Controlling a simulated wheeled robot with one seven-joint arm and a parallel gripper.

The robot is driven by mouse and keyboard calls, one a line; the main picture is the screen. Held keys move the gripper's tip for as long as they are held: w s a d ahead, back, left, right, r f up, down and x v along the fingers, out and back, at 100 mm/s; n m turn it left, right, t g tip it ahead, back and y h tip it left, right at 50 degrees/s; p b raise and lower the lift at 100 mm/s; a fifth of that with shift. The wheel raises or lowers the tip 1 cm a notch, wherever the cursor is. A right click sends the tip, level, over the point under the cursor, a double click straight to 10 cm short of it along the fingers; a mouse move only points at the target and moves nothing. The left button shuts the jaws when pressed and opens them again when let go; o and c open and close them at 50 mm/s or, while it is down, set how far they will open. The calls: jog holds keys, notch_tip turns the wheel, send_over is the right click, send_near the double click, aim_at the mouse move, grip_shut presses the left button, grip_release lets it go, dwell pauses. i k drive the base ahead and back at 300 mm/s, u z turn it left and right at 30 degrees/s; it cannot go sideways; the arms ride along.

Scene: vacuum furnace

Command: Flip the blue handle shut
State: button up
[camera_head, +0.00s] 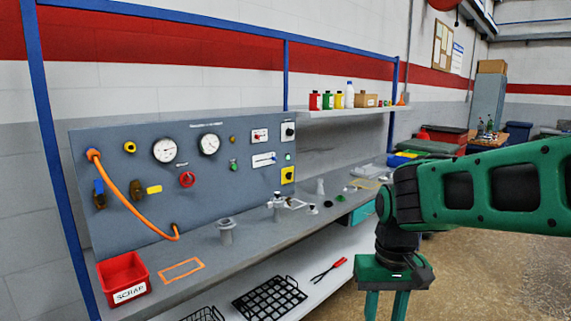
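The blue handle (99,187) is on a brass valve at the left end of the grey control panel. It looks roughly upright, close beside the orange hose (135,205). A yellow handle (153,189) on a second valve sits to its right and lies about level. My gripper (386,306) hangs fingers-down at the lower right, far from the panel. Its two fingers are apart with nothing visible between them; their tips are cut off by the picture's lower edge.
A red scrap bin (124,279) stands on the bench (203,262) below the valves, beside an orange outlined rectangle (181,270). A grey post-like fitting (226,231) and small parts stand farther along. Wire baskets (270,299) are on the lower shelf. Open floor lies right.

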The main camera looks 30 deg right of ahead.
aim_at(98, 183)
jog(key=z, duration=0.55)
jog(key=i, duration=1)
jog(key=z, duration=0.2)
